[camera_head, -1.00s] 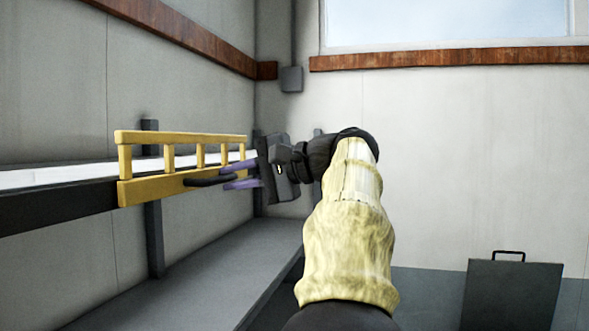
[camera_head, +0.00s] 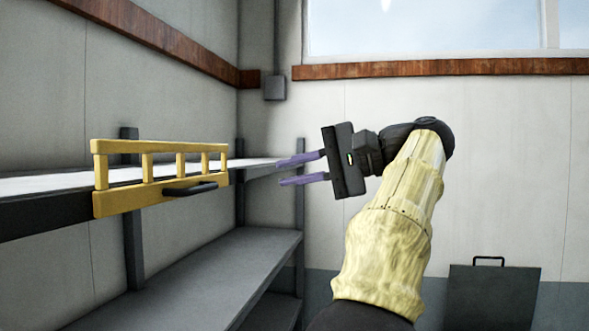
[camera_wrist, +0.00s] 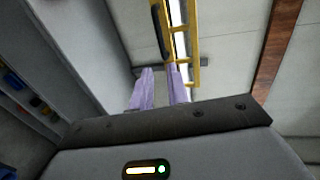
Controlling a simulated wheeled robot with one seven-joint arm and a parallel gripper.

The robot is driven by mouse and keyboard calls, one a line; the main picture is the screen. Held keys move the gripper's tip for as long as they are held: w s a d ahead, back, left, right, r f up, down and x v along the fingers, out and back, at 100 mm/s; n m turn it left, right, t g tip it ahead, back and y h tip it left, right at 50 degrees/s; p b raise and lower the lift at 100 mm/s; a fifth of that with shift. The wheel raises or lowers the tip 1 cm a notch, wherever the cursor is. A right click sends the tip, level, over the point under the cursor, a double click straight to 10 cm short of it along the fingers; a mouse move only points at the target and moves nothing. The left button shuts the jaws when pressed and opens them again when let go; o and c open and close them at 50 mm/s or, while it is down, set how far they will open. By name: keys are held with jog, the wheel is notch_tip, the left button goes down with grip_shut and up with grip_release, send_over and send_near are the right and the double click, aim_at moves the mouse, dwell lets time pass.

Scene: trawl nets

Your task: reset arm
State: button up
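My gripper (camera_head: 302,170) is in the middle of the head view, its two purple fingers pointing left. The fingers are apart with nothing visible between them. In the wrist view the fingers (camera_wrist: 162,88) also stand apart. A yellow rail gate (camera_head: 160,178) with a black handle (camera_head: 190,188) is at the front edge of the upper shelf (camera_head: 50,205), to the left of my gripper. A clear gap lies between the fingertips and the handle. The yellow gate also shows in the wrist view (camera_wrist: 190,45), beyond the fingers.
A lower grey shelf (camera_head: 215,265) runs below the upper one, with dark posts (camera_head: 300,200). A dark panel with a handle (camera_head: 490,297) stands at the lower right. Wall space around my arm on the right is free. Coloured items (camera_wrist: 15,82) show at left in the wrist view.

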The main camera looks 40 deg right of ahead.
jog(key=shift+s, duration=0.3)
jog(key=shift+w, duration=0.1)
jog(key=w+d+f+m+h+b, duration=0.1)
jog(key=w+f+m+b, duration=0.1)
jog(key=w+f, duration=0.45)
jog(key=w+f+m+h+b, duration=0.1)
jog(key=w+f+b, duration=0.15)
jog(key=f, duration=0.75)
jog(key=w+a+f+g+h+b, duration=0.1)
jog(key=w+a+f+g, duration=0.15)
jog(key=f, duration=0.65)
jog(key=w+a+f+g+b, duration=0.2)
jog(key=w+a+f, duration=0.1)
jog(key=f, duration=0.6)
jog(key=s+a+f+n+g+h+b, duration=0.1)
jog(key=s+a+f+n, duration=0.3)
jog(key=f, duration=0.8)
jog(key=s+a+f+n+g+h+b, duration=0.2)
jog(key=s+a+f+n+g+b, duration=0.1)
jog(key=a+f, duration=0.6)
jog(key=s+a+f+n+g+h+b, duration=0.2)
jog(key=s+a+f+n, duration=0.3)
jog(key=f, duration=1)
jog(key=a+n+b, duration=0.1)
jog(key=n, duration=0.1)
jog(key=shift+s+a+f+n+b, duration=0.3)
jog(key=shift+s+a+b, duration=0.05)
jog(key=shift+s, duration=0.05)
